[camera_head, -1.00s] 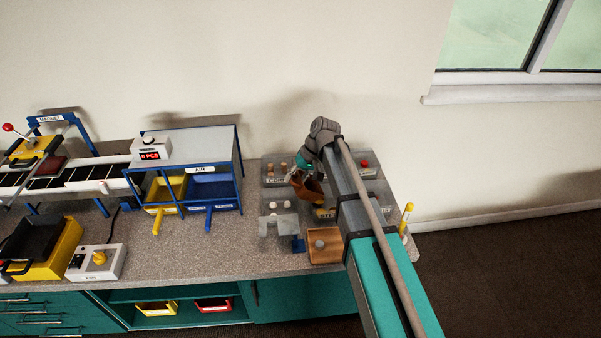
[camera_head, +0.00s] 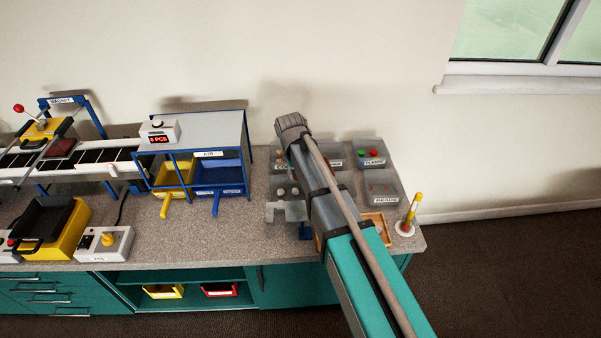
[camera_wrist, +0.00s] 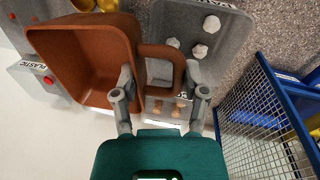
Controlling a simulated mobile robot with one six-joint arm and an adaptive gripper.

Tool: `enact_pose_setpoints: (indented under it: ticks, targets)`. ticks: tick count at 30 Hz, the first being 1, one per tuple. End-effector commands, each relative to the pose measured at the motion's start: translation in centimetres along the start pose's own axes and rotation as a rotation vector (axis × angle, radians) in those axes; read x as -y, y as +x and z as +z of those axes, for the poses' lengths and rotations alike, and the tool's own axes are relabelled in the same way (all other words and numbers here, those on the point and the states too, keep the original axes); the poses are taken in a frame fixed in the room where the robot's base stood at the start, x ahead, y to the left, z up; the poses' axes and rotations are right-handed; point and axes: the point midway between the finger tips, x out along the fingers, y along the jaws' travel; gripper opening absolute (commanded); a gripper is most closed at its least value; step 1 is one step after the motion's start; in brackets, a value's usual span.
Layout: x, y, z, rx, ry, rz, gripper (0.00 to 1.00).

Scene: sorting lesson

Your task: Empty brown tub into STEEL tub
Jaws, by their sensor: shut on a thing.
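The brown tub (camera_wrist: 68,52) fills the left of the wrist view, with its open side towards the camera. Its visible inside looks bare. My gripper (camera_wrist: 158,78) is shut on its loop handle (camera_wrist: 162,54), above the grey tubs. In the head view my arm hides the gripper and nearly all of the brown tub. No label reading STEEL is legible. Part of the grey tub group lies behind my arm.
A grey tub with whitish lumps (camera_wrist: 163,22) lies below the handle. The PLASTIC tub (camera_head: 383,161) and another labelled grey tub (camera_head: 398,190) stand right of my arm. A wooden tray (camera_head: 386,236), an upright yellow-tipped post (camera_head: 413,208) and a blue-framed stand (camera_head: 247,160) are nearby.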

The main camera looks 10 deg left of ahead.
Motion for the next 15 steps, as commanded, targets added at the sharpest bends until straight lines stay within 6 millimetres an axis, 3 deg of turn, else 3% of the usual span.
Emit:
enact_pose_setpoints:
  ticks: [15]
  targets:
    - [0.15, 0.18, 0.0, 0.0, 0.0, 0.055, 0.11]
